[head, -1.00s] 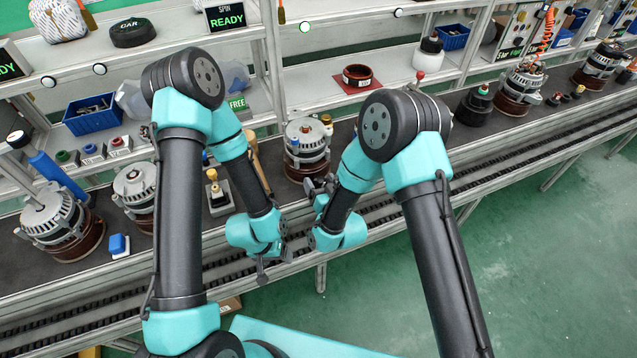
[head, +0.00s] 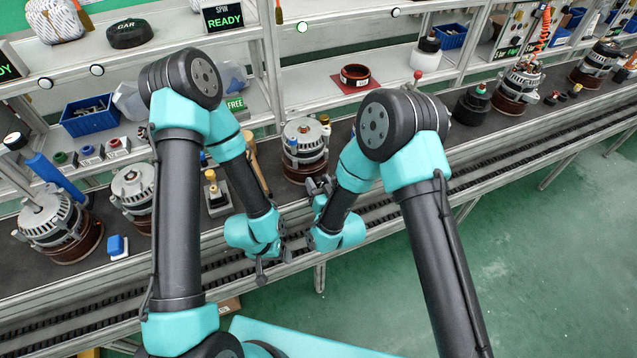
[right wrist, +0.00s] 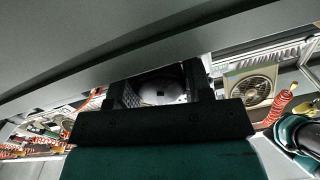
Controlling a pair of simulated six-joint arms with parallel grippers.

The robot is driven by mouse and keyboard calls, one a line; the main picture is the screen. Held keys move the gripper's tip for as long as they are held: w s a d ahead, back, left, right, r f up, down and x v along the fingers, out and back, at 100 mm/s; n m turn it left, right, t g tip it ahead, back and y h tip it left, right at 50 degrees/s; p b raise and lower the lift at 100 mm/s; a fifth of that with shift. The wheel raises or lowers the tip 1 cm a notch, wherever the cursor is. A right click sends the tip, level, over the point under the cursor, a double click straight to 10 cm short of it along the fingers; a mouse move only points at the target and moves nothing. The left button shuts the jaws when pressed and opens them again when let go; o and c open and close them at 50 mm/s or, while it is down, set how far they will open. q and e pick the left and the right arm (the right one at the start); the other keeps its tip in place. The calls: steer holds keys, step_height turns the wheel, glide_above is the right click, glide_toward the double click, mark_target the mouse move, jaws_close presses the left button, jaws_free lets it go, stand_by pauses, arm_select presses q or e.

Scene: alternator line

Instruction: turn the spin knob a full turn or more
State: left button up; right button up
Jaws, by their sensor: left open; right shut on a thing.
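An alternator (head: 304,150) with a silver top and a copper-brown body stands upright on the dark belt, between my two arms. My right gripper (head: 320,186) is at its lower front, close against it. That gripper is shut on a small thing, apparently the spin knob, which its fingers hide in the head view. In the right wrist view a pale round surface (right wrist: 160,92) with a dark square mark shows between the jaws (right wrist: 160,88). My left gripper (head: 274,259) is open and empty, pointing down over the front rail, apart from the alternator.
More alternators stand at left (head: 58,225) and far right (head: 519,88). The belt right of my right arm has free room.

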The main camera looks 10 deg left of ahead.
steer(key=shift+n, duration=3.1)
steer(key=o, duration=0.9)
